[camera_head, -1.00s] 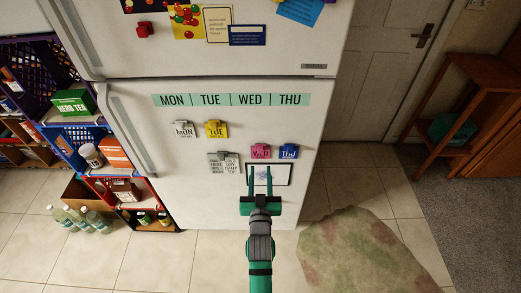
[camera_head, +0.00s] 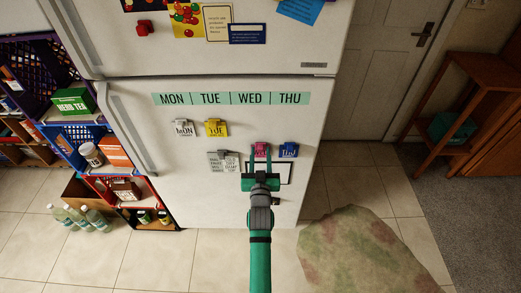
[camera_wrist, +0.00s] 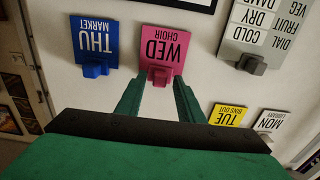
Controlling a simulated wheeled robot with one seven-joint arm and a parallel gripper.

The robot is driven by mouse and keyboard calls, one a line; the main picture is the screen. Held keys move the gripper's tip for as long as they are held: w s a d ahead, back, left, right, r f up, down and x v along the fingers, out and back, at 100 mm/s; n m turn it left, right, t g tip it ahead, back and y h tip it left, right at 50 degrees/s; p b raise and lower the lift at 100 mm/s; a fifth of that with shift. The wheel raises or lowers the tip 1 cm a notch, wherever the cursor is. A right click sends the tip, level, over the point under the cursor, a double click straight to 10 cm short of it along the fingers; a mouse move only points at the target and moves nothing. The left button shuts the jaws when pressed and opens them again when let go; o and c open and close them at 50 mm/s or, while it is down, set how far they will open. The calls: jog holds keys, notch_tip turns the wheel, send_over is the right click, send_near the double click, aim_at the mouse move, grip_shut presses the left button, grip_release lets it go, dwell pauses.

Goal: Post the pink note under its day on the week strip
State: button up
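The pink note (camera_head: 262,148) reads WED and hangs by a pink clip on the lower fridge door, below the week strip (camera_head: 230,99). The strip shows MON, TUE, WED and THU. In the wrist view, the pink note (camera_wrist: 164,46) appears upside down and reads WED CHOIR. My gripper (camera_wrist: 160,84) is open, with one finger on each side of its pink clip (camera_wrist: 160,76). I cannot tell whether the fingers touch the clip. In the head view, my gripper (camera_head: 263,157) partly covers the note's lower part.
The blue THU note (camera_head: 289,150) hangs close to the right. The yellow TUE note (camera_head: 216,128) and white MON note (camera_head: 183,128) hang to the upper left. A grey-clipped list (camera_head: 222,162) is to the left. A framed picture (camera_head: 285,174) is behind my gripper. The door under WED is bare.

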jog(key=c, duration=0.8)
jog(key=shift+s, duration=2.5)
